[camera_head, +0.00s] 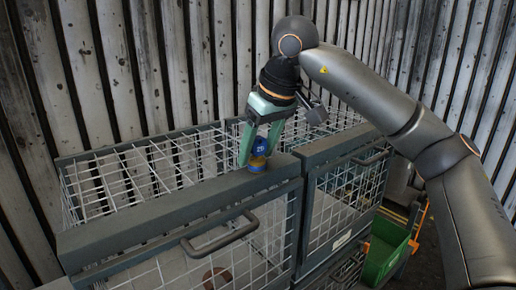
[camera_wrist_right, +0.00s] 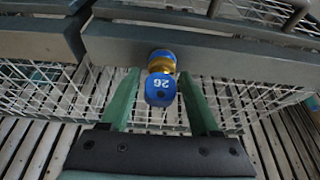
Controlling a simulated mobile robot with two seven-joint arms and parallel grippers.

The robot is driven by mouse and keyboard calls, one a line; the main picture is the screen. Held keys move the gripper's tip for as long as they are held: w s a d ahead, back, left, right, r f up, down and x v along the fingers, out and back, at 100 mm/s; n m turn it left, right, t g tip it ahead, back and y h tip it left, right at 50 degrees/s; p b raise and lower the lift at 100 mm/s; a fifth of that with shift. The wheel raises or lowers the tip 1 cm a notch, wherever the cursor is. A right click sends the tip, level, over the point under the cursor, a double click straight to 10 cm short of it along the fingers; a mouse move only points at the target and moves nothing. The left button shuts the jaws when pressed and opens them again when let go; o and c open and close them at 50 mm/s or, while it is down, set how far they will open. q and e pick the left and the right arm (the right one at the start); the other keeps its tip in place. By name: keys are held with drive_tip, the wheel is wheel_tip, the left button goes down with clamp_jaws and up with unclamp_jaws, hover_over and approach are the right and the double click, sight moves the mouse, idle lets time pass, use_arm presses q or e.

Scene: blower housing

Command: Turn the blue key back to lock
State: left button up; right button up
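The blue key (camera_head: 260,146) sits on a brass-coloured lock body (camera_head: 257,160) on the top rail of the wire cage (camera_head: 170,208). In the right wrist view the blue key (camera_wrist_right: 160,90) shows the number 26, with brass and a second blue part behind it. My right gripper (camera_head: 258,156) reaches down from above, its green fingers on either side of the key. In the right wrist view the right gripper (camera_wrist_right: 159,74) is open, with gaps between its fingers and the key. My left gripper is not in view.
A cage door handle (camera_head: 220,238) juts out below the rail. A second wire cage section (camera_head: 340,195) adjoins on the right. A green bin (camera_head: 384,250) stands at the lower right. A corrugated wall (camera_head: 130,65) rises behind the cages.

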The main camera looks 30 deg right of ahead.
drive_tip(key=shift+o, duration=0.9)
drive_tip(key=v, duration=1.2)
drive_tip(key=shift+r, duration=0.25)
drive_tip(key=shift+s, duration=0.15)
